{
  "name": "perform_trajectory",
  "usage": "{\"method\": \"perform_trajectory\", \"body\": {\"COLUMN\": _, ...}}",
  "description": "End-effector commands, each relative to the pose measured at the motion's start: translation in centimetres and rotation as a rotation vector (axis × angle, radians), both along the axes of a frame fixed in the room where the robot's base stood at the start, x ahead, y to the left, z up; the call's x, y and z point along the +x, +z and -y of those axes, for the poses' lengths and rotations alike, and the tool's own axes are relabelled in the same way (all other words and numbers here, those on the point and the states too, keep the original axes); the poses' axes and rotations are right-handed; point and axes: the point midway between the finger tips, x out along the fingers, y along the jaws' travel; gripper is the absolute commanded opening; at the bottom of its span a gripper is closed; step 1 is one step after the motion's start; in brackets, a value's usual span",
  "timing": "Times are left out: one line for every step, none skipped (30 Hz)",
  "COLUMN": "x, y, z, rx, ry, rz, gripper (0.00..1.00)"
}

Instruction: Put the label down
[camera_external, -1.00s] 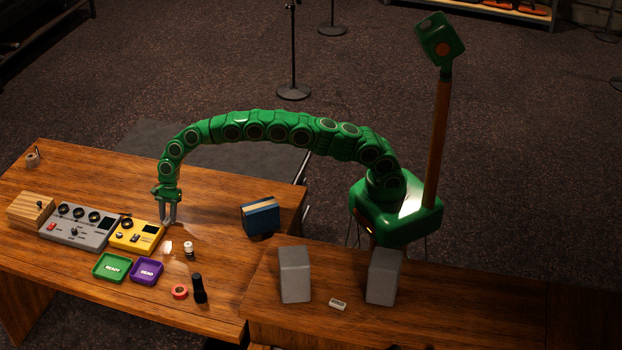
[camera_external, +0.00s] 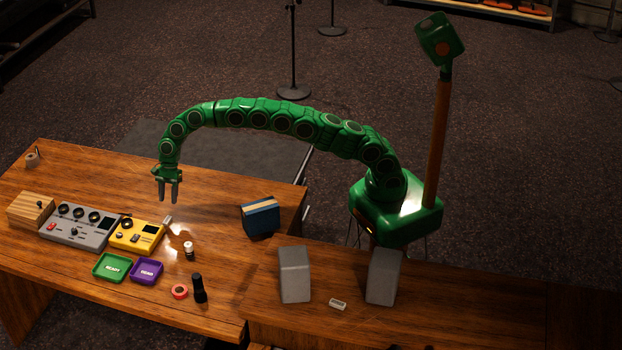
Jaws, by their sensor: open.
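My gripper (camera_external: 167,199) is open and empty, pointing down above the back of the desk, behind the yellow box. A small pale piece (camera_external: 168,219), perhaps the label, shows just below the fingertips, by the back right corner of the yellow box (camera_external: 150,241). It is apart from my fingers; it is too small to read or to tell exactly how it rests. A green tray marked READY (camera_external: 112,267) and a purple tray (camera_external: 146,271) with lettering sit in front of the yellow box.
A grey mixer (camera_external: 90,238) and wooden block (camera_external: 30,209) stand at the left. A small white-capped bottle (camera_external: 189,251), red tape roll (camera_external: 180,291) and black bottle (camera_external: 199,290) stand near the front. A blue box (camera_external: 262,217) and grey blocks (camera_external: 294,274) are at the right.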

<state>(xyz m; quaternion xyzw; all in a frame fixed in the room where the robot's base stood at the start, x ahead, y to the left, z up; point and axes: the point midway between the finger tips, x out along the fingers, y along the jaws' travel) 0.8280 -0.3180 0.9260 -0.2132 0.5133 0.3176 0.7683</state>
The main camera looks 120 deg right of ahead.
Motion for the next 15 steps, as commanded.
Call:
{"method": "perform_trajectory", "body": {"x": -0.2, "y": 1.0, "z": 0.3, "rx": -0.001, "ry": -0.001, "rz": 0.003, "gripper": 0.46}}
{"method": "perform_trajectory", "body": {"x": -0.3, "y": 1.4, "z": 0.4, "rx": 0.000, "ry": -0.001, "rz": 0.003, "gripper": 0.46}}
{"method": "perform_trajectory", "body": {"x": -0.6, "y": 2.0, "z": 0.6, "rx": 0.002, "ry": -0.001, "rz": 0.001, "gripper": 0.46}}
{"method": "perform_trajectory", "body": {"x": -0.7, "y": 2.4, "z": 0.7, "rx": 0.002, "ry": -0.001, "rz": 0.000, "gripper": 0.46}}
{"method": "perform_trajectory", "body": {"x": -0.8, "y": 2.7, "z": 0.8, "rx": 0.002, "ry": 0.000, "rz": -0.001, "gripper": 0.46}}
{"method": "perform_trajectory", "body": {"x": -1.0, "y": 3.2, "z": 0.9, "rx": 0.002, "ry": 0.000, "rz": -0.001, "gripper": 0.46}}
{"method": "perform_trajectory", "body": {"x": -1.1, "y": 3.4, "z": 1.0, "rx": 0.002, "ry": 0.000, "rz": -0.002, "gripper": 0.46}}
{"method": "perform_trajectory", "body": {"x": -1.1, "y": 3.6, "z": 1.1, "rx": 0.002, "ry": 0.000, "rz": -0.002, "gripper": 0.46}}
{"method": "perform_trajectory", "body": {"x": -1.2, "y": 3.9, "z": 1.1, "rx": 0.002, "ry": 0.000, "rz": -0.002, "gripper": 0.46}}
{"method": "perform_trajectory", "body": {"x": -1.2, "y": 4.0, "z": 1.2, "rx": 0.002, "ry": 0.000, "rz": -0.002, "gripper": 0.46}}
{"method": "perform_trajectory", "body": {"x": -1.2, "y": 4.1, "z": 1.2, "rx": 0.002, "ry": 0.000, "rz": -0.002, "gripper": 0.46}}
{"method": "perform_trajectory", "body": {"x": -1.3, "y": 4.1, "z": 1.2, "rx": 0.002, "ry": 0.000, "rz": -0.002, "gripper": 0.46}}
{"method": "perform_trajectory", "body": {"x": -1.3, "y": 4.1, "z": 1.2, "rx": 0.001, "ry": 0.001, "rz": -0.001, "gripper": 0.46}}
{"method": "perform_trajectory", "body": {"x": -1.3, "y": 4.2, "z": 1.1, "rx": 0.001, "ry": 0.002, "rz": -0.001, "gripper": 0.46}}
{"method": "perform_trajectory", "body": {"x": -1.3, "y": 4.3, "z": 1.0, "rx": 0.000, "ry": 0.007, "rz": 0.000, "gripper": 0.46}}
